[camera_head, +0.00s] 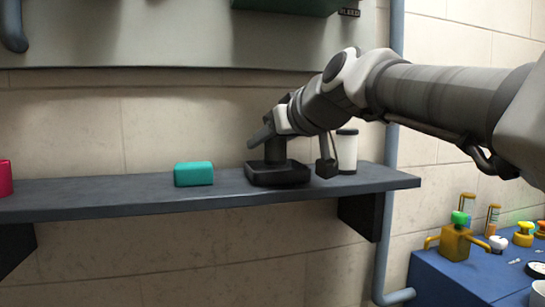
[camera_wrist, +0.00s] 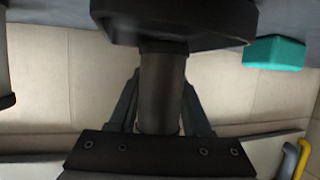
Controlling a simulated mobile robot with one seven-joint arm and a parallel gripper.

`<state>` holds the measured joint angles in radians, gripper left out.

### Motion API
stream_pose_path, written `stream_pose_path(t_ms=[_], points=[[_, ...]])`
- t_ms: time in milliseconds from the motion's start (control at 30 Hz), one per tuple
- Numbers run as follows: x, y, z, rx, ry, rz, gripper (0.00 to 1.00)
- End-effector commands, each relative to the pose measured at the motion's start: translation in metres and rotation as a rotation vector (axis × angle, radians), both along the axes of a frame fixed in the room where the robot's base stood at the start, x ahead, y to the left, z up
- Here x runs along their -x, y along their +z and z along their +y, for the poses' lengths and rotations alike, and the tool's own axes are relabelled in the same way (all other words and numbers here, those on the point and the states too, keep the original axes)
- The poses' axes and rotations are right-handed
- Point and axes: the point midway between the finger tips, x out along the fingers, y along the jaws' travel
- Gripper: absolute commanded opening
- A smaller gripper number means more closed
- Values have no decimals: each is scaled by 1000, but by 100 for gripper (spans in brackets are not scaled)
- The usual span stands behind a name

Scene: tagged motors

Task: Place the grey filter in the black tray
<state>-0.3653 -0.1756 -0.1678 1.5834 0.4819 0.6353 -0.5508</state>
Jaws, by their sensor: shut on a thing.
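The grey filter (camera_head: 275,151) is a dark grey upright cylinder at the shelf's right half. My gripper (camera_head: 271,136) is shut around it, with one finger on each side. The wrist view is upside down and shows the filter (camera_wrist: 162,92) between the fingers of my gripper (camera_wrist: 162,84). The black tray (camera_head: 278,176) is a low dark block on the shelf, directly below the filter. In the wrist view the filter's lower end meets the tray (camera_wrist: 175,22); I cannot tell whether it bears on it.
The shelf (camera_head: 110,197) also holds a teal block (camera_head: 193,175) left of the tray and a white cylinder with a black cap (camera_head: 347,152) to the right. A small dark object (camera_head: 326,168) stands close to the tray's right. A blue bench (camera_head: 455,275) with several coloured parts is lower right.

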Motion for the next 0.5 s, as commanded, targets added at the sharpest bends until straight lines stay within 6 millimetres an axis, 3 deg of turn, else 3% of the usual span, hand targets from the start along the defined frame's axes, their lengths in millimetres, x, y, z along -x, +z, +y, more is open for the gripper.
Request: stream_pose_path(t_ms=[33,100,500], points=[[0,-13,0,-2,-1,1,0],[0,-20,0,-1,0,0,0],[0,-24,-1,0,-1,-1,0]])
